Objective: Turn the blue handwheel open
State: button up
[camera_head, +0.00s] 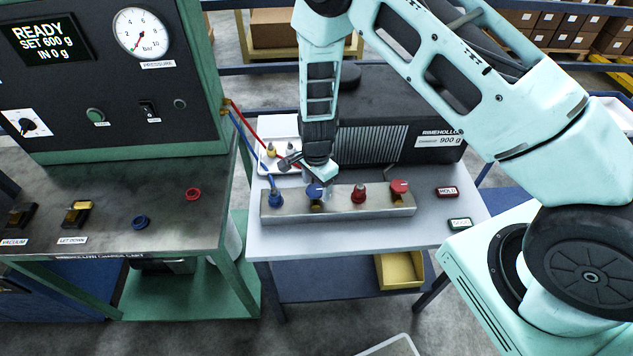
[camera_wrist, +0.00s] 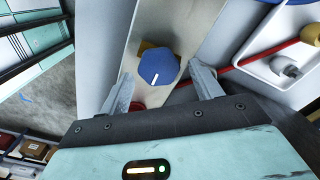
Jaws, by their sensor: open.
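The blue handwheel (camera_head: 314,191) stands on a metal manifold bar (camera_head: 343,212) on the trolley's top. In the wrist view the blue handwheel (camera_wrist: 160,66) is a many-sided knob with a white mark pointing toward the lower edge. My gripper (camera_head: 318,182) is above the bar, close to the blue handwheel. In the wrist view my gripper (camera_wrist: 163,84) is open, with one finger on each side below the wheel, and nothing is between them. I cannot tell whether a finger touches the wheel.
A red handwheel (camera_head: 399,187) and a red fitting (camera_head: 359,195) stand further right on the bar. A blue fitting (camera_head: 276,198) with a blue hose is at its left end. A white tray (camera_head: 283,166) and a black mold box (camera_head: 400,115) stand behind. Two small labelled tags lie at right.

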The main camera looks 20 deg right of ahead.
jog(key=shift+f, duration=0.1)
jog(key=c, duration=1)
jog(key=shift+o, duration=0.2)
jog(key=shift+n+b, duration=0.3)
jog(key=n+b, duration=0.2)
jog(key=n, duration=0.1)
jog(key=shift+w+f+n, duration=0.1)
jog(key=shift+w+n, duration=0.05)
jog(key=shift+n, duration=0.15)
jog(key=n+b, duration=0.3)
jog(key=n, duration=0.1)
jog(key=shift+w+a, duration=0.1)
jog(key=n+b, duration=0.2)
jog(key=n, duration=0.3)
jog(key=shift+a+n, duration=0.1)
jog(key=shift+n, duration=0.3)
jog(key=shift+a+n+b, duration=0.1)
jog(key=shift+n+b, duration=0.65)
jog(key=shift+n, duration=1.15)
jog(key=shift+r, duration=0.2)
